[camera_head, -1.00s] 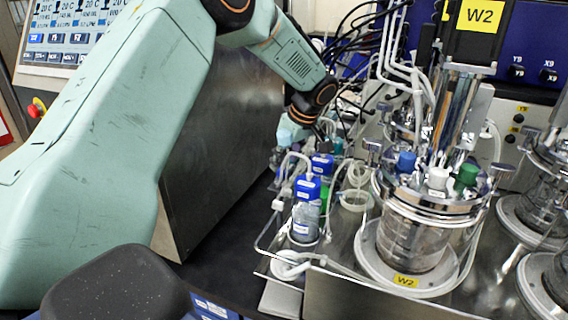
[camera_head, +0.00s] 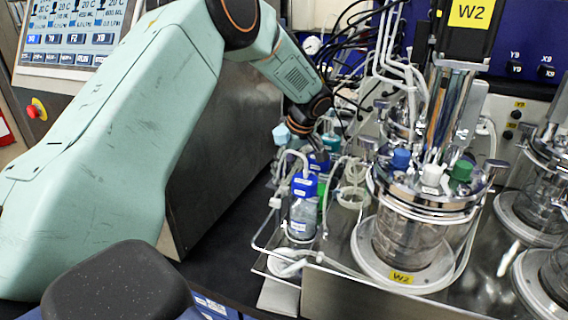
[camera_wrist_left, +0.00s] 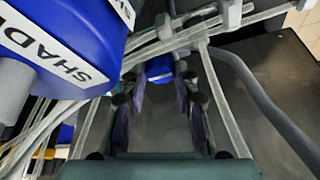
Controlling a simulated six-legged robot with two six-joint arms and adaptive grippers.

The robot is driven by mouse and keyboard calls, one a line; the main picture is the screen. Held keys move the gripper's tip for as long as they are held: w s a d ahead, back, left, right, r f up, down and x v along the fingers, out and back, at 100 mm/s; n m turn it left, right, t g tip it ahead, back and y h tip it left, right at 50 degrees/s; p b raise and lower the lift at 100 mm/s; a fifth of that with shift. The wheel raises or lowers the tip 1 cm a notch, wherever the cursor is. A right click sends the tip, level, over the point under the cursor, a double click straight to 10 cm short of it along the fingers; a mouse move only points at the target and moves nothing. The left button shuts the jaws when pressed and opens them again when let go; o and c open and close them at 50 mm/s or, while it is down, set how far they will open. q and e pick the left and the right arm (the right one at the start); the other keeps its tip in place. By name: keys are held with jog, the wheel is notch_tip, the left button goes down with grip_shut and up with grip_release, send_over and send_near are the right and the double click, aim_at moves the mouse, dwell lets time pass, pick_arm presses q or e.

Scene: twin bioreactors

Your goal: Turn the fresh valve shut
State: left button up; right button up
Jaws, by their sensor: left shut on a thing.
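My left gripper (camera_head: 319,151) reaches in among the bottles and tubes behind the front blue-capped bottle (camera_head: 303,208). In the left wrist view its two dark fingers (camera_wrist_left: 161,78) close around a small blue part (camera_wrist_left: 160,68). That part appears to be the fresh valve's handle, but its body and its turn position are hidden. In the head view the arm and tubing hide the valve. My right gripper is not in view.
Clear tubes run close on both sides. The glass vessel marked W2 (camera_head: 412,235) stands to the right on a steel tray (camera_head: 400,296). A steel cabinet (camera_head: 220,150) stands behind the arm.

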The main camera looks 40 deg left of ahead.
pick_arm(q)
jog(key=shift+a+r, duration=0.15)
grip_shut()
jog(key=shift+w, duration=0.1)
